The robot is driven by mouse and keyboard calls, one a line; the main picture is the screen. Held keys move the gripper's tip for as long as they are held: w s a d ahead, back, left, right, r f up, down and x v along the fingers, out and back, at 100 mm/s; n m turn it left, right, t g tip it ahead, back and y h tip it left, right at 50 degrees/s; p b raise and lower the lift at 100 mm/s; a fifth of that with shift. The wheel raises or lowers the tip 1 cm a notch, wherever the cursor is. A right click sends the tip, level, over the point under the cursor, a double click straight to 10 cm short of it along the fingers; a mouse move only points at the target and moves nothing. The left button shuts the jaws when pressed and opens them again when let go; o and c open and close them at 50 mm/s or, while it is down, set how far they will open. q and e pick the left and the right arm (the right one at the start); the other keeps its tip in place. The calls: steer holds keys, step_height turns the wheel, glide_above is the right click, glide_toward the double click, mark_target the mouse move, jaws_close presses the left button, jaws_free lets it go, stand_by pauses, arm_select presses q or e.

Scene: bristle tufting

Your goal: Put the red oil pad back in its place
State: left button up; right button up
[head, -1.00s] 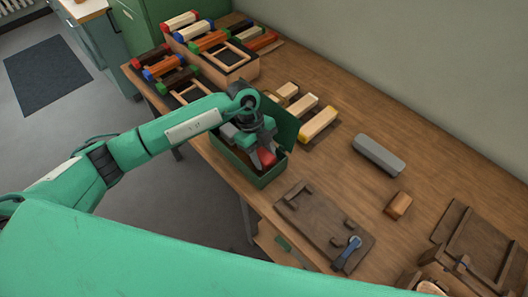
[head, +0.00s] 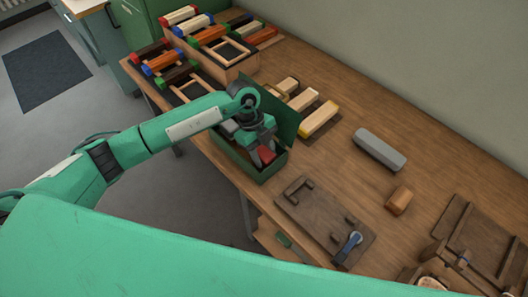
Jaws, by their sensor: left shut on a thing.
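The red oil pad (head: 267,155) is between the fingers of my left gripper (head: 262,150), which is shut on it. The gripper points down into a green box (head: 270,175) near the table's front edge. The box's lid (head: 288,115) stands open at the back. The pad is at the box opening, partly hidden by the fingers. I cannot tell whether it touches the box floor. My right gripper is not in view.
Racks with coloured-ended blocks (head: 190,30) stand at the table's far left. Pale blocks (head: 318,119) lie behind the lid. A grey block (head: 380,149), an orange-brown block (head: 399,200) and a brown board (head: 318,215) with a blue-handled part lie to the right.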

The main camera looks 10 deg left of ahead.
arm_select(q)
steer(key=shift+f, duration=0.45)
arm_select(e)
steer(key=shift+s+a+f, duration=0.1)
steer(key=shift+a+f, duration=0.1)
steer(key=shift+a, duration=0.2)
arm_select(q)
steer(key=o, duration=1.2)
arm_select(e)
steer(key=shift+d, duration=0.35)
